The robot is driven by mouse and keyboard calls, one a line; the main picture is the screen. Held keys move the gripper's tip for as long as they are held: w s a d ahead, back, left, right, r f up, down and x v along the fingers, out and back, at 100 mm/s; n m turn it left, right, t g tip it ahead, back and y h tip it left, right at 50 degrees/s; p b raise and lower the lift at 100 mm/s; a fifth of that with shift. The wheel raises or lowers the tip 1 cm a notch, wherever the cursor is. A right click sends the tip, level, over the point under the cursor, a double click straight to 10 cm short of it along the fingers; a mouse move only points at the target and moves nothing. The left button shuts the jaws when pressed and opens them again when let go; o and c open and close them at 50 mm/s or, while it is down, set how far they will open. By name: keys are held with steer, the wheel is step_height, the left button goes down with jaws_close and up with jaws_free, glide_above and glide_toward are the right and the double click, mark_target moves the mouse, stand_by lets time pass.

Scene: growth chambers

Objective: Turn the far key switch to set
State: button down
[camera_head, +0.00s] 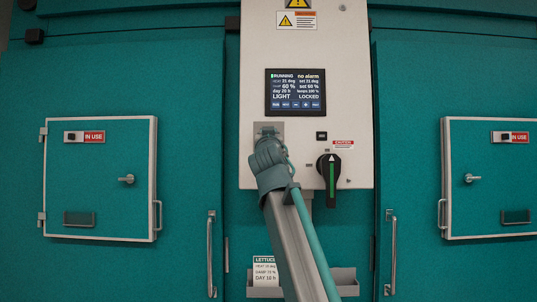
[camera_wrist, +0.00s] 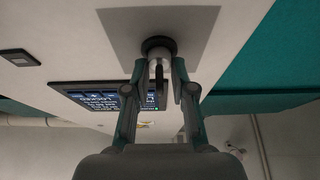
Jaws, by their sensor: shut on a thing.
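The key switch (camera_wrist: 158,47) is a dark collar with a metal barrel and a narrow key standing out from it. It sits on a grey square plate (camera_head: 260,127) on the white control panel (camera_head: 352,60), below the display. My gripper (camera_wrist: 159,74) has one finger on each side of the key and is shut on it; it also shows in the head view (camera_head: 268,142). There my gripper hides the key and most of the plate, so the switch's position marks cannot be read.
The display (camera_head: 296,92) reads RUNNING, no alarm, LIGHT and LOCKED. A black rotary handle (camera_head: 328,178) with a green stripe is right of my gripper. A small black square (camera_head: 321,136) lies above it. Teal chamber doors with handles (camera_head: 211,253) flank the panel. A grey tray (camera_head: 343,281) is below.

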steer(key=shift+f+m+h+b, duration=0.2)
steer(key=shift+m+h+b, duration=1)
steer(key=shift+m+b, duration=1.8)
steer(key=shift+r+m+g+h+b, duration=0.15)
steer(key=shift+m+g+h+b, duration=0.35)
steer(key=shift+m+h+b, duration=0.8)
steer(key=shift+m, duration=0.4)
steer(key=c, duration=1.3)
jaws_free()
steer(key=shift+d, duration=0.1)
